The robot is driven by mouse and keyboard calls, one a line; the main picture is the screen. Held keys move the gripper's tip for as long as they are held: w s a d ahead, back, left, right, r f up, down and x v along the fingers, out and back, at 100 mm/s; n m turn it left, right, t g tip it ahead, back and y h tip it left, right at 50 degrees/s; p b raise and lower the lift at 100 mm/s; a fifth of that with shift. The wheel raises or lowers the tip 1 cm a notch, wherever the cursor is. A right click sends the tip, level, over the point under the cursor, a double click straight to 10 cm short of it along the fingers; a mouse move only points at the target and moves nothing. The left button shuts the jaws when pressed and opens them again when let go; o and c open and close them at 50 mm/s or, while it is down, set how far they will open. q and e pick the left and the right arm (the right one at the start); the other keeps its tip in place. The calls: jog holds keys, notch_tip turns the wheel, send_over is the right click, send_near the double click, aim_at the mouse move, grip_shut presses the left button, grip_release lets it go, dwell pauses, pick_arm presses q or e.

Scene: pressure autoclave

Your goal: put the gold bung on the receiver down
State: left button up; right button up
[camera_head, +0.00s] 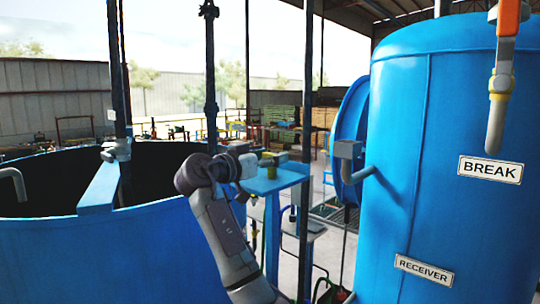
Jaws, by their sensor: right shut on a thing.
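My right arm rises from the bottom middle, and its gripper (268,160) points right, over a small blue stand (283,178). The gripper is shut on a small dull-gold piece, the gold bung (268,171), which is partly hidden by the fingers. I cannot tell whether the bung touches the stand top. The receiver (410,150) is the large upright blue tank at the right, with a white RECEIVER label (423,270) low on it. My left gripper is not in view.
A wide open blue vat (100,255) fills the left, with dark posts beside it. The tank carries a BREAK label (490,169), an orange-handled pipe (502,80) and a grey bent handle (350,160). A thin dark post (306,130) stands just right of my gripper.

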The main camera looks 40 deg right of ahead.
jog(key=shift+f, duration=0.1)
jog(key=o, duration=1.2)
